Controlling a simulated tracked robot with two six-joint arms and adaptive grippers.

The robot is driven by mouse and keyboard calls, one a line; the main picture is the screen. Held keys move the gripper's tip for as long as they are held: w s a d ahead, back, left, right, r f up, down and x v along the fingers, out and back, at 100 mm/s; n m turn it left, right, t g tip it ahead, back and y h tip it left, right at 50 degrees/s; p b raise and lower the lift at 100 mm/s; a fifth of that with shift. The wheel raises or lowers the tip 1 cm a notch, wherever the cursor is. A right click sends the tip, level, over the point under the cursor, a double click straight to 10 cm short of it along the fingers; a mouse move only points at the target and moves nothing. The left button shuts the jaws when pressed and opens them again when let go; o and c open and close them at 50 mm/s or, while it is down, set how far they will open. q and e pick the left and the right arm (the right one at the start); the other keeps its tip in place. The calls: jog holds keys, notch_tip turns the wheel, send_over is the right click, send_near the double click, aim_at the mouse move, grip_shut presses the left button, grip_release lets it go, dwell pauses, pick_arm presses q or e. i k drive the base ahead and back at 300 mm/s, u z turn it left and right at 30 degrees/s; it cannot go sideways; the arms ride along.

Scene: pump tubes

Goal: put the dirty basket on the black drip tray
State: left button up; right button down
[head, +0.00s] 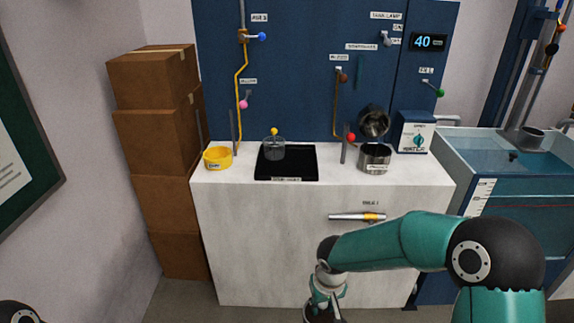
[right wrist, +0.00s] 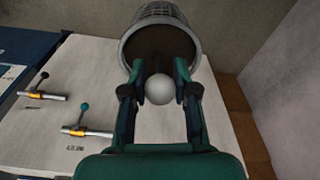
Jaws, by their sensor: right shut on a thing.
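My right gripper (right wrist: 160,85) is shut on the white ball knob (right wrist: 160,90) of a grey mesh-walled basket (right wrist: 172,20) with a dark brown face, in the right wrist view. In the head view the right gripper (head: 322,312) is at the bottom edge, low in front of the counter, and the held basket cannot be made out. The black drip tray (head: 300,175) lies on the white counter. Another grey basket (head: 274,151) with a yellow knob stands on the tray's back left part. My left gripper is not in view.
A yellow tub (head: 217,158) stands left of the tray. A steel pot (head: 374,160) and a blue-white box (head: 414,132) stand to its right. Thin posts rise beside the tray. A silver handle (head: 350,217) sticks out from the counter front. Brown boxes (head: 160,140) are stacked left.

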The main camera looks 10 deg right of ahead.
aim_at(300, 170)
jog(key=u, duration=0.1)
jog(key=i, duration=1)
jog(key=z, duration=0.1)
